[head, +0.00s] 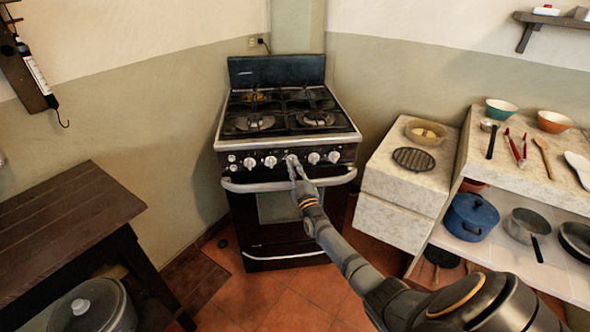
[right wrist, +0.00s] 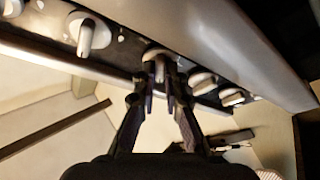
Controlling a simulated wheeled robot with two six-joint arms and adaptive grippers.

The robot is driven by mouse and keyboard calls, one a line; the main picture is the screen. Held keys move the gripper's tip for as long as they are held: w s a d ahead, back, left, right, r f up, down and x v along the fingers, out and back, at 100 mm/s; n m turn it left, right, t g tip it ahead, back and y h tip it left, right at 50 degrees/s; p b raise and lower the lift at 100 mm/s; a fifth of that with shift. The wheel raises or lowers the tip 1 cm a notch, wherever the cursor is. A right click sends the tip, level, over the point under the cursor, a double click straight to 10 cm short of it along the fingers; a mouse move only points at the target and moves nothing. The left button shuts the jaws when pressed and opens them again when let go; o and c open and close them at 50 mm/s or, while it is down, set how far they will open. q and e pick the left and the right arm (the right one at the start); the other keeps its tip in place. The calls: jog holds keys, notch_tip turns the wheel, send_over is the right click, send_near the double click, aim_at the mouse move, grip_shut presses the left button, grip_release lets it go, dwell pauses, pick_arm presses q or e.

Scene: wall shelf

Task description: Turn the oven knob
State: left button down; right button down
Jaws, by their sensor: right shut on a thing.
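The black oven (head: 290,215) stands against the back wall, with a row of white knobs along its front panel. My right gripper (head: 293,170) reaches the panel from the lower right in the head view. In the right wrist view my right gripper (right wrist: 162,82) has its two fingers on either side of one oven knob (right wrist: 158,66) near the middle of the row, shut on it. The fingertips partly hide this knob (head: 292,159) in the head view. Another knob (right wrist: 92,34) shows to its left in the wrist view, and more show to its right. My left gripper is out of view.
The oven's handle bar (head: 240,186) runs just below the knobs, close to my right gripper. A dark wooden table (head: 70,225) stands at the left. A stone counter (head: 410,180) with bowls and utensils stands at the right. Red tiled floor lies in front of the oven.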

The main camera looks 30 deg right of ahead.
jog(key=m+h, duration=0.2)
jog(key=m, duration=0.2)
jog(key=m+h, duration=0.2)
jog(key=m, duration=0.2)
jog(key=shift+w+a+f+m+g+b, duration=0.1)
jog(key=shift+a+f+m+g+b, duration=0.1)
jog(key=shift+m+g+b, duration=0.15)
jog(key=shift+m+h, duration=0.3)
jog(key=shift+m, duration=0.05)
jog(key=c, duration=1.4)
grip_release()
jog(key=v, duration=1.2)
jog(key=shift+a+r, duration=0.1)
jog(key=shift+r, duration=0.05)
